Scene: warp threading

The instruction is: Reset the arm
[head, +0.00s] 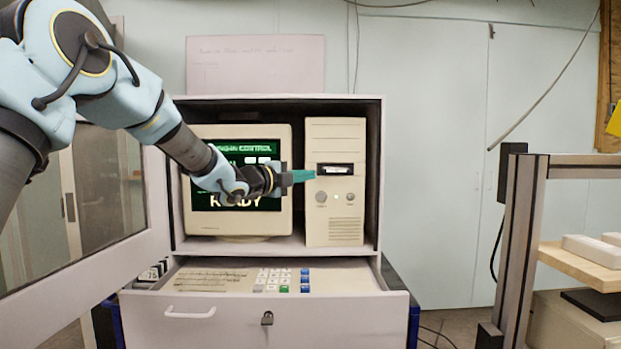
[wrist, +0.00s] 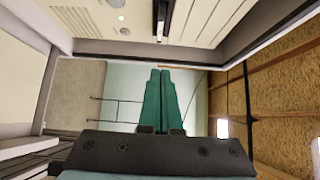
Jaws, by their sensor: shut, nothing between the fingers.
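My gripper (head: 303,176) is stretched out in front of the cabinet, its teal fingers pressed together with nothing between them. In the wrist view the two teal fingers (wrist: 160,100) lie side by side, shut and empty. In the head view the fingertips end just left of the dark slot on the beige computer tower (head: 335,205); I cannot tell the gap in depth. The arm covers part of the monitor (head: 283,215), whose green-on-black screen reads "READY". The tower also shows at the top of the wrist view (wrist: 110,12).
The cabinet (head: 376,170) holds monitor and tower. Its glazed door (head: 75,275) stands open at left. Below, the drawer (head: 340,320) is pulled out, with a keypad (head: 272,280) inside. A metal-framed rack (head: 525,240) with a wooden shelf (head: 585,262) stands at right.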

